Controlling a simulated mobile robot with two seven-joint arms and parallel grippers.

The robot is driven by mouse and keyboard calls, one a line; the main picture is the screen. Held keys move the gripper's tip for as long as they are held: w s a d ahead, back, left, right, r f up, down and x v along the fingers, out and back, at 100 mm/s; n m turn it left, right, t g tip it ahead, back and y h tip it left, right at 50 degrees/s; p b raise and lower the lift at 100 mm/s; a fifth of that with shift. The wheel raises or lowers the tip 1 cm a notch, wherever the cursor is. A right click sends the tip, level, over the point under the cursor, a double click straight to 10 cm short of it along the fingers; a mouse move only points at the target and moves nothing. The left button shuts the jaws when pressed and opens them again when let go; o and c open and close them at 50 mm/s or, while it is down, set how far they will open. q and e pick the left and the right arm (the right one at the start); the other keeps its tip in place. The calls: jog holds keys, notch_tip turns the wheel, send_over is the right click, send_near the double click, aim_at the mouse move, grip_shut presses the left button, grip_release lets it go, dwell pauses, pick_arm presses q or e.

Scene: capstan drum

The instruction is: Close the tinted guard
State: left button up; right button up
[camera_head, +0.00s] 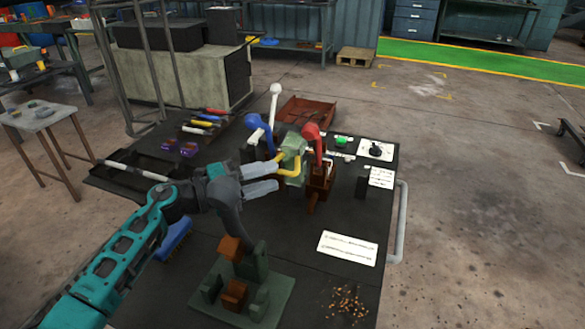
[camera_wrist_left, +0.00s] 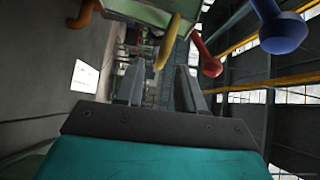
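The tinted guard (camera_head: 292,153) is a pale green, see-through cover amid the coloured levers on the bench. A yellow handle (camera_head: 289,172) sticks out on its near side. My left gripper (camera_head: 279,178) is just left of this handle, its two fingers apart and pointing right. In the left wrist view the guard's edge (camera_wrist_left: 145,10) is at the top. The yellow handle (camera_wrist_left: 167,42) lies just beyond the gap between the fingertips (camera_wrist_left: 159,68); I cannot tell whether either finger touches it. My right gripper is out of view.
Blue (camera_head: 253,122), white (camera_head: 276,89) and red (camera_head: 310,131) lever knobs stand close around the guard. A green fixture (camera_head: 283,300) with orange-brown blocks sits at the bench front. A white label (camera_head: 347,248) lies on clear dark bench top. A rail (camera_head: 401,222) runs along the right edge.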

aim_at(291, 169)
pick_arm(q)
jog(key=x, duration=0.6)
jog(key=shift+w+d, duration=0.1)
grip_shut()
jog(key=shift+f, duration=0.1)
